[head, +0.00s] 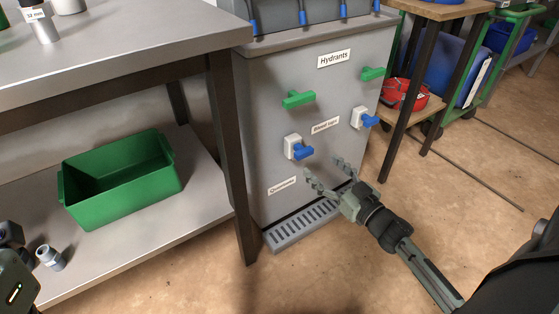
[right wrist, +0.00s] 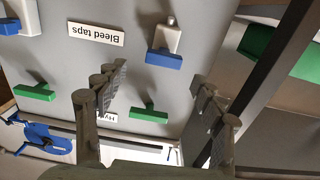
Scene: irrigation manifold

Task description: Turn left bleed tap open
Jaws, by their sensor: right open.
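The left bleed tap has a white body and a blue handle (head: 304,152) and sits on the grey cabinet front, lower left of the "Bleed taps" label. The handle's bar lies roughly crosswise. The tap also shows in the upside-down right wrist view (right wrist: 164,58), upper middle. My right gripper (head: 327,176) is open and empty, just below and right of the tap. Its fingers (right wrist: 160,88) point at the cabinet and are apart from the handle. Part of my left arm shows at the lower left edge; its fingers are not visible.
The right bleed tap (head: 370,121) is up and right. Two green hydrant handles (head: 298,99) (head: 372,74) sit above. A grey drain grate (head: 295,228) lies at the cabinet's foot. A workbench leg (head: 232,165) stands close on the left, with a green bin (head: 85,213) on its shelf.

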